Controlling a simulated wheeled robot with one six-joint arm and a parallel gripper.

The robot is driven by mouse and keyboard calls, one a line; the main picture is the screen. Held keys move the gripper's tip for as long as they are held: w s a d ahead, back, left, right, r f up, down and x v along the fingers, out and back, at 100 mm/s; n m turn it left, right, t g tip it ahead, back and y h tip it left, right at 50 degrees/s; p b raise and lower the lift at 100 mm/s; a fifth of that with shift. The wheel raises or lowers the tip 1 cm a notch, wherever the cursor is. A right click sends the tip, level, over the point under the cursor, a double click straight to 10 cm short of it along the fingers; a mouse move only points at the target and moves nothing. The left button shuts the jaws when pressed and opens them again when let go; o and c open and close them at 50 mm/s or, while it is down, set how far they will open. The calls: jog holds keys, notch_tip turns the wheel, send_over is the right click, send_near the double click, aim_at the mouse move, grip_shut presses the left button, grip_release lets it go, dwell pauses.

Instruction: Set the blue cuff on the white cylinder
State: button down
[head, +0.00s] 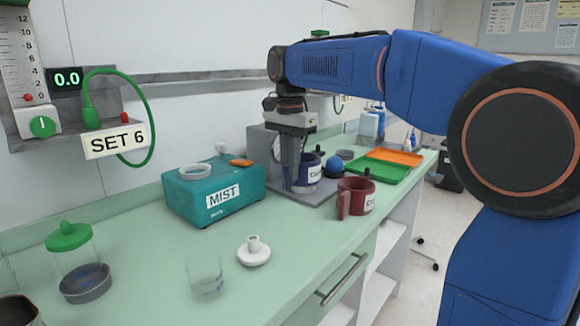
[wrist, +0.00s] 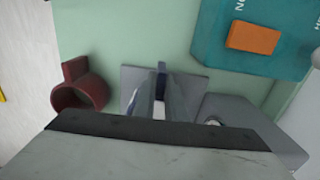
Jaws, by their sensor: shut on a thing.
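The blue cuff (head: 309,161) is a short dark blue ring with a white label, above or on a grey plate in the head view. My gripper (head: 293,186) is shut on it, with fingers pointing down. In the wrist view my gripper (wrist: 163,105) hides most of the cuff; a dark blue strip of the blue cuff (wrist: 161,68) shows beyond the fingers. I cannot make out a white cylinder for certain; something pale shows between the fingers in the wrist view. Whether the cuff touches the grey plate (wrist: 190,82) cannot be told.
A teal MIST box (head: 222,190) is to the left. A white knobbed disc (head: 254,255), a clear glass (head: 205,278) and a green-lidded jar (head: 75,262) stand nearer. Green and orange trays (head: 375,170) lie behind.

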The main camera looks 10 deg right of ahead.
jog(key=shift+f, duration=1.25)
dwell(0.7)
jog(key=c, duration=1.7)
grip_release()
jog(key=shift+r, duration=3.5)
